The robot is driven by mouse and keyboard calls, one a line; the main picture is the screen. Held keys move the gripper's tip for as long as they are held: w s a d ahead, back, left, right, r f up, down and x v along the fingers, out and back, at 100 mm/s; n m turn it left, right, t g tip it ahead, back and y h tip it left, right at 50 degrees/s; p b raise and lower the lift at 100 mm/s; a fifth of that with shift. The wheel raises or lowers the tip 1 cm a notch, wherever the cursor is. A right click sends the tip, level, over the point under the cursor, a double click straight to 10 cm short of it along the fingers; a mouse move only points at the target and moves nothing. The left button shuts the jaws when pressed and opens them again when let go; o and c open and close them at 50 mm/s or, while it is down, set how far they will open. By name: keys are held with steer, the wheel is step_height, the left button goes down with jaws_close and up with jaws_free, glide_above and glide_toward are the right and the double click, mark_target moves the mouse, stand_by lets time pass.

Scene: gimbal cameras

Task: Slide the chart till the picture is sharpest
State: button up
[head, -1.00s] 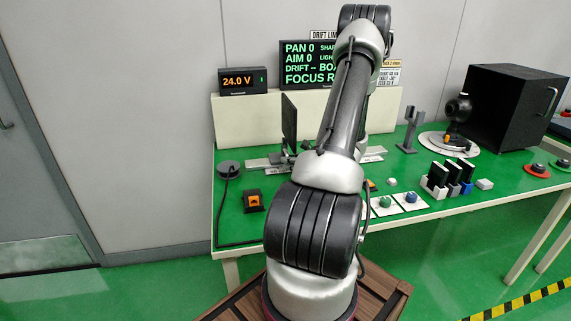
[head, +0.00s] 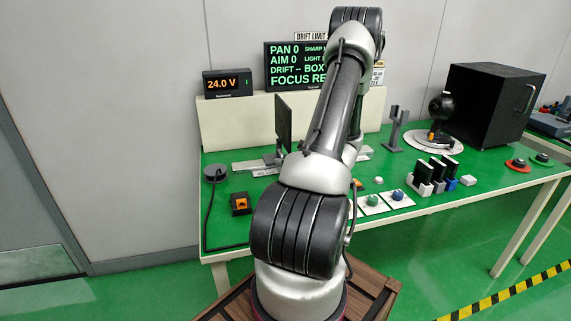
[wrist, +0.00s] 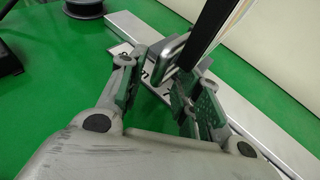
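The chart is a thin dark upright panel (head: 283,124) on a pale rail (head: 250,167) on the green bench, left of my arm in the head view. In the wrist view the panel's dark edge (wrist: 207,32) rises from a grey block (wrist: 171,50) on the rail (wrist: 262,122). My gripper (wrist: 160,78) is open, with its fingers apart just short of the block. I see no contact, but the right finger partly overlaps the panel's foot. In the head view my arm hides the gripper. The readout screen (head: 290,68) shows PAN 0, AIM 0 and FOCUS; its right part is covered.
A 24.0 V display (head: 228,83) stands at the back left. An orange-topped switch (head: 240,203) and a round black piece (head: 215,173) sit at the left. To the right are button plates (head: 397,197), a round turntable (head: 455,143) and a black box (head: 490,100).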

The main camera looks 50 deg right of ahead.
steer(key=v, duration=1.1)
steer(key=shift+s+r, duration=0.15)
steer(key=shift+s, duration=0.05)
steer(key=s+a+n+y, duration=0.1)
steer(key=a, duration=0.1)
steer(key=s+a+f+n+g, duration=0.1)
steer(key=a, duration=0.1)
steer(key=s+a+f+n+g+y, duration=0.1)
steer(key=s+a+n, duration=0.1)
steer(key=shift+f+y, duration=0.2)
steer(key=shift+y, duration=0.1)
steer(key=s+a+r+n+g+y, duration=0.1)
steer(key=s+a+r+n+g, duration=0.2)
steer(key=a+r+n+g, duration=0.35)
steer(key=s+a+r+n+g+y, duration=0.1)
steer(key=s+a+r+n+g, duration=0.25)
steer(key=a+n, duration=0.5)
steer(key=w+a+r+n+t+h, duration=0.1)
steer(key=a+r+n+h, duration=0.1)
steer(key=a+r+n, duration=0.3)
steer(key=w+a+r+n+t+h, duration=0.1)
steer(key=a+r+n+h, duration=0.2)
steer(key=a+r+n, duration=0.3)
step_height(320, 180, up, 5)
steer(key=n, duration=0.5)
steer(key=shift+a+n+t, duration=0.2)
steer(key=shift+n+t, duration=0.2)
